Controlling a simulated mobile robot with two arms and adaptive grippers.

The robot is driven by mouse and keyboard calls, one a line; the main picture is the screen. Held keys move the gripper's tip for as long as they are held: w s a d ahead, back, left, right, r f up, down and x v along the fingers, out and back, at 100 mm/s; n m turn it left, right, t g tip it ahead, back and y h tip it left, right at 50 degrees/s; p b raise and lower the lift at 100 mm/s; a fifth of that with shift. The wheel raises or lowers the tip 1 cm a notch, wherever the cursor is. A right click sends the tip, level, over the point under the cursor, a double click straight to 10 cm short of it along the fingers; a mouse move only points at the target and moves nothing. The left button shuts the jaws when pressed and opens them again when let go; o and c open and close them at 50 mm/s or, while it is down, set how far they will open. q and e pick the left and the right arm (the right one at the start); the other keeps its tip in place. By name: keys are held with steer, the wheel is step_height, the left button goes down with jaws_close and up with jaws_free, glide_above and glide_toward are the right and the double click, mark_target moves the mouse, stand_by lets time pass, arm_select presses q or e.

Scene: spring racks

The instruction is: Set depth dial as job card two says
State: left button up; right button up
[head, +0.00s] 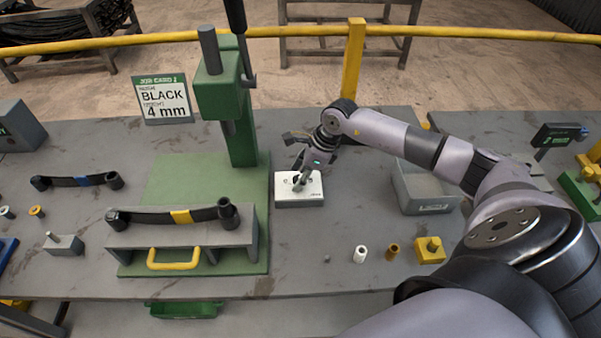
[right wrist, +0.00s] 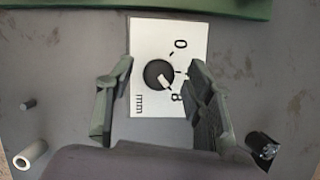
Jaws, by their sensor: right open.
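The depth dial is a dark round knob (right wrist: 158,75) with a white pointer, on a white plate (right wrist: 150,40) marked 0, 8 and mm. The pointer slants down and right, toward the 8 side; its exact reading is unclear. The plate tops a small box (head: 300,203) right of the green press. My right gripper (head: 302,180) is over the plate. In the right wrist view its open fingers (right wrist: 157,95) are either side of the knob, with gaps. The legible card (head: 163,99) is headed JOB CARD 1 and reads BLACK, 4 mm. My left gripper is out of view.
A green press (head: 243,130) stands left of the dial box, with a grey fixture (head: 180,235) holding a black strap in front. A white tube (head: 360,254), brass bush (head: 392,252) and yellow block (head: 430,250) stand front right. A grey bin (head: 427,203) sits beyond.

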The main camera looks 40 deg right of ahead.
jaws_close()
stand_by(0.6)
